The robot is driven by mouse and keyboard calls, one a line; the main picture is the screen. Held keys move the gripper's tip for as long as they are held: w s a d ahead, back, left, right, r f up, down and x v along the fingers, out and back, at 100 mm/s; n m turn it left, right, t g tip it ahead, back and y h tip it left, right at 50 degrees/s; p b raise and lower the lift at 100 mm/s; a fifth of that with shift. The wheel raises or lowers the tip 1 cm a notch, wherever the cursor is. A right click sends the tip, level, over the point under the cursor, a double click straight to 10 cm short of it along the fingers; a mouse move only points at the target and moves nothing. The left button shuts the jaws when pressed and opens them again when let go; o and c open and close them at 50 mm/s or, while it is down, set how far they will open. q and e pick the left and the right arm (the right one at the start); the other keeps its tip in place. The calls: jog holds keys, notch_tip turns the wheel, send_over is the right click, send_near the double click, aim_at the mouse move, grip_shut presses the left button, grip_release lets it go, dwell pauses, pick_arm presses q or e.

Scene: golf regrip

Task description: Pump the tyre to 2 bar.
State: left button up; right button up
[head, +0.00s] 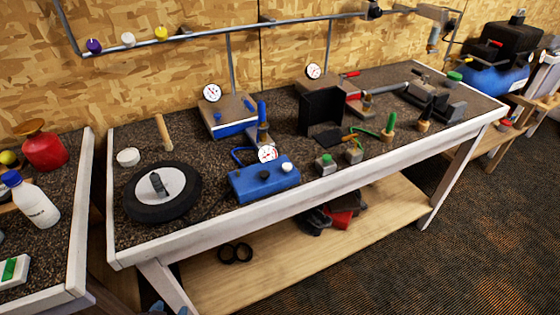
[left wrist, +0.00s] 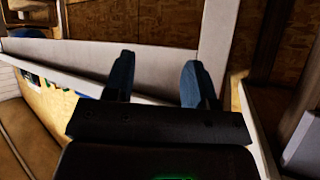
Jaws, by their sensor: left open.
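The black tyre (head: 137,204) lies flat on the left part of the workbench, with a pale hub disc (head: 176,183) in its middle. To its right stands a blue box (head: 255,188) with a dark knob, a white knob and a round gauge (head: 267,153). A dark hose seems to run from the box towards the tyre. The gauge reading is too small to tell. My left gripper's fingertips (head: 170,310) just show at the bottom edge, in front of and below the bench. In the left wrist view the gripper (left wrist: 158,78) has its blue fingers apart, with nothing between them. My right gripper is not seen.
The workbench (head: 290,208) also carries a second blue gauge unit (head: 228,118), a black panel (head: 322,110) and several small tools. A lower shelf (head: 275,262) holds black rings. A side table (head: 45,268) with a white bottle (head: 33,202) stands left. Floor is clear front right.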

pick_arm(q)
grip_shut()
dwell(1.0)
dwell(0.4)
jog(key=shift+w, duration=0.1)
